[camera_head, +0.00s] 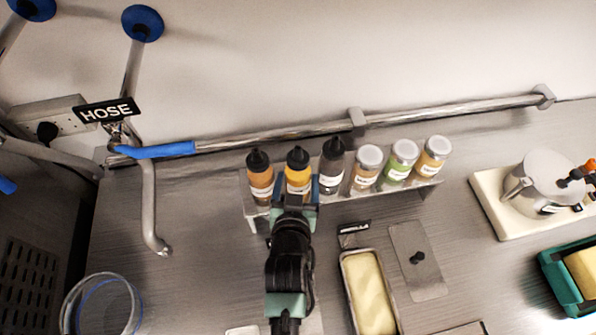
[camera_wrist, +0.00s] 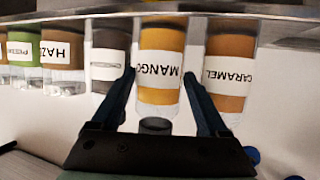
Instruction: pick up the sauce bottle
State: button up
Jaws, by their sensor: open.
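Three black-capped sauce bottles stand at the left of a narrow metal rack: an orange-brown one (camera_head: 260,180) labelled CARAMEL, a yellow one (camera_head: 297,168) labelled MANGO, and a dark one (camera_head: 332,172). In the wrist view they appear upside down. My gripper (camera_wrist: 160,76) is open, its blue fingers on either side of the mango bottle (camera_wrist: 161,50). The right finger there lies between the mango and caramel (camera_wrist: 229,62) bottles, the left one by the dark bottle (camera_wrist: 107,62). Whether the fingers touch the mango bottle cannot be told. In the head view my gripper hides its lower part.
Several white-lidded jars (camera_head: 403,160) stand at the rack's right. A metal rail (camera_head: 270,132) runs behind. A yellow-filled pan (camera_head: 368,290) and a flat plate with a black knob (camera_head: 417,265) lie in front. A clear container (camera_head: 105,305) stands front left, below a hose tap (camera_head: 148,205).

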aim_at(298, 152)
jog(key=shift+w, duration=0.1)
jog(key=c, duration=1)
notch_tip(298, 152, up, 10)
jog(key=shift+r+b, duration=0.1)
jog(key=shift+b, duration=0.7)
